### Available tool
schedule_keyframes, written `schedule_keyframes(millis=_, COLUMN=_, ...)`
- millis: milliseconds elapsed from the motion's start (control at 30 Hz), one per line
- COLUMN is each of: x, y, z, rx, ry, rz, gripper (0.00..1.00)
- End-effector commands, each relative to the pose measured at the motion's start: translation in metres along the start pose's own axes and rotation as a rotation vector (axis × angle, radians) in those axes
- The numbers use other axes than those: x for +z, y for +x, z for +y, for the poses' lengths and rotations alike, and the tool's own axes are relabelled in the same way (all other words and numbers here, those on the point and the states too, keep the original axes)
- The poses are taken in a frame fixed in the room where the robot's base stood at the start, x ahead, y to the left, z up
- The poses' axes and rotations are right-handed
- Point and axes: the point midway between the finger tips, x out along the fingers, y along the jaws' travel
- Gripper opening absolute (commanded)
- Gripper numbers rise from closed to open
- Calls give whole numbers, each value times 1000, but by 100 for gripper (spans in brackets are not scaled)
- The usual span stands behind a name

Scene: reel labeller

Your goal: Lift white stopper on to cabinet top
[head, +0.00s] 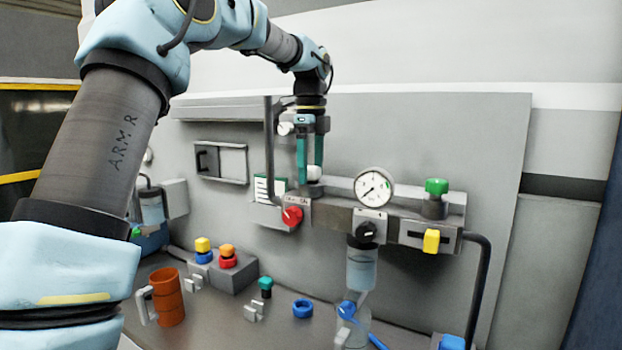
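The white stopper (314,173) is a small rounded white piece at the left end of the grey manifold bar. It appears to sit on or just above a grey fitting there. My gripper (310,170) points straight down over it with two teal fingers. The fingers are apart, and the stopper shows at their tips, overlapping the right finger. I cannot tell whether the fingers touch it. I cannot tell for sure which surface is the cabinet top; a grey ledge (215,107) runs along the panel's upper left edge.
A vertical post (268,150) stands close left of my gripper. A gauge (374,188), green knob (436,187) and red knob (291,216) are on or near the bar. Below, an orange mug (169,297), coloured stoppers and a blue ring (303,309) occupy the bench.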

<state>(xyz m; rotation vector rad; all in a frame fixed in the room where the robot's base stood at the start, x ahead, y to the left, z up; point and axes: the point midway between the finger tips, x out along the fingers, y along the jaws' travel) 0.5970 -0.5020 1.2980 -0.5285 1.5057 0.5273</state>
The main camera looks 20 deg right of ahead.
Motion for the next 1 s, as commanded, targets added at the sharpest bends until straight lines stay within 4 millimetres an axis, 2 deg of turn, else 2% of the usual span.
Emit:
schedule_keyframes(millis=67, x=0, y=0, z=0, rx=0, ry=0, rz=0, gripper=65)
schedule_keyframes(millis=633, x=0, y=0, z=0, rx=0, ry=0, rz=0, gripper=1)
schedule_keyframes(millis=1000, x=0, y=0, z=0, rx=0, ry=0, rz=0, gripper=0)
